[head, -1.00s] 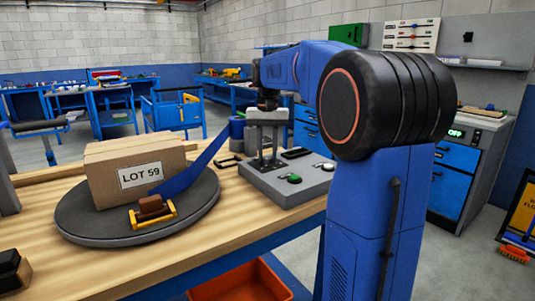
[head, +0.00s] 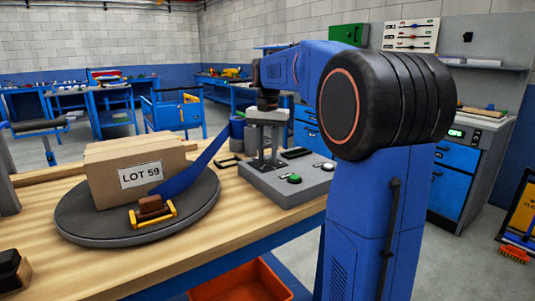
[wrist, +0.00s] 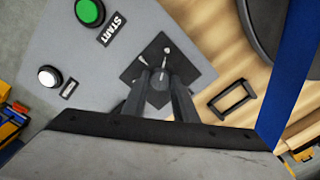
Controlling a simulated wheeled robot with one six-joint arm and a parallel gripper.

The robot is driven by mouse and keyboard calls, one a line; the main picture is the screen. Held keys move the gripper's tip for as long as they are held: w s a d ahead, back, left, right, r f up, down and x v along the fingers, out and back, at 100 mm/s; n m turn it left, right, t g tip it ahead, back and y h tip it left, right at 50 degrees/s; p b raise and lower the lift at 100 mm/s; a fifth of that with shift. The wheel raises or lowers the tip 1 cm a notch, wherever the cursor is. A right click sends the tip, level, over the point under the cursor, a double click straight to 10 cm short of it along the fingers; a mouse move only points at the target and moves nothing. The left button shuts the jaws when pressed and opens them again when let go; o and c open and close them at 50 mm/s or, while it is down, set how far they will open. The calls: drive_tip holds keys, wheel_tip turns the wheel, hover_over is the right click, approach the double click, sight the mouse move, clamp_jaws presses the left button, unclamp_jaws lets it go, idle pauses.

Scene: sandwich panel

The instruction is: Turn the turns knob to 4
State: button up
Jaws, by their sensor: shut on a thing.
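The turns knob (wrist: 158,97) is a small grey round knob on a black plate (wrist: 150,62) on the grey control panel (wrist: 100,100). My gripper (wrist: 160,88) is shut on the knob, with one finger on each side of it. A light pointer shows just beyond the fingertips in the wrist view; any numbers on the plate are too small to read. In the head view my gripper (head: 268,150) reaches down to the panel (head: 290,188), and the knob is hidden there.
A green START button (wrist: 90,11) and a white button (wrist: 49,76) sit on the panel. A carton marked LOT 59 (head: 115,165) stands on a round grey turntable (head: 95,232), with a blue strip (head: 195,168) beside it. An orange bin (head: 240,283) is below the bench.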

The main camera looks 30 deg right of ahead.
sight(268, 158)
drive_tip(key=o, duration=1)
drive_tip(key=shift+o, duration=0.2)
wheel_tip(268, 158, up, 17)
drive_tip(key=shift+r, duration=0.2)
